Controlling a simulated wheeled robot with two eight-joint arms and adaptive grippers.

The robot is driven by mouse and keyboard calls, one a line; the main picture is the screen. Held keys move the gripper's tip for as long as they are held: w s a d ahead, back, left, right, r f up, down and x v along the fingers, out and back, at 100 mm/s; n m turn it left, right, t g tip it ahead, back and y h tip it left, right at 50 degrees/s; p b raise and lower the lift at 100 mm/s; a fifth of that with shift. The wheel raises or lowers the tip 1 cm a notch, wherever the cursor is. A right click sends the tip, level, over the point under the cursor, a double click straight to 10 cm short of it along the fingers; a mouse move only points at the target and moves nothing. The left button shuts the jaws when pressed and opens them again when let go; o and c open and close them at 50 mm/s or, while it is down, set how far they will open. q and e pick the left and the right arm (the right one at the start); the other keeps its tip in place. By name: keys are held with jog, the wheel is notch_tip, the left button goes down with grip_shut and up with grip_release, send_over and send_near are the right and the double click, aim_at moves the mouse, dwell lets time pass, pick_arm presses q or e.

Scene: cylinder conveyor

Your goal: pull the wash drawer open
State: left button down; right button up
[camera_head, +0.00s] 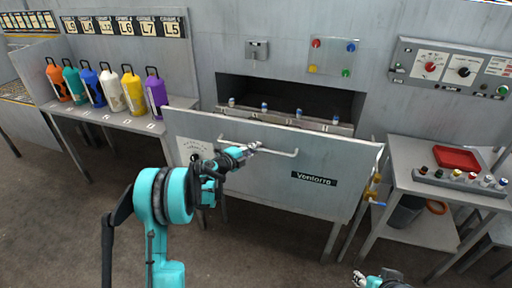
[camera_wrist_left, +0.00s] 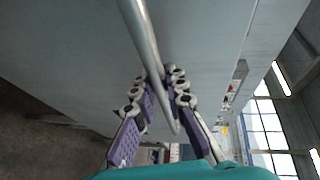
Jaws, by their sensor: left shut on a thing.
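The wash drawer (camera_head: 240,178) has a broad grey front with a "Ventorro" label and a long horizontal bar handle (camera_head: 283,152). Its front stands out from the wall, with a dark opening behind its top edge. My left gripper (camera_head: 254,147) is at the left part of the handle, shut on it. In the left wrist view the handle (camera_wrist_left: 142,38) runs down between the fingers of my left gripper (camera_wrist_left: 163,88). My right gripper (camera_head: 360,281) is only partly in view at the bottom edge, away from the drawer; its fingers are too small to read.
A rail with several small capped vials (camera_head: 264,107) shows behind the drawer front. A side table at right holds a red tray (camera_head: 457,158) and a rack of vials. A yellow valve (camera_head: 374,188) is by the drawer's right edge. Several coloured bottles (camera_head: 107,89) stand on the left bench.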

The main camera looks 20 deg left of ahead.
pick_arm(q)
jog(key=shift+s, duration=0.3)
jog(key=c, duration=1.5)
grip_release()
jog(key=shift+c, duration=0.2)
jog(key=shift+a, duration=0.1)
jog(key=v, duration=1.2)
jog(key=shift+r, duration=0.15)
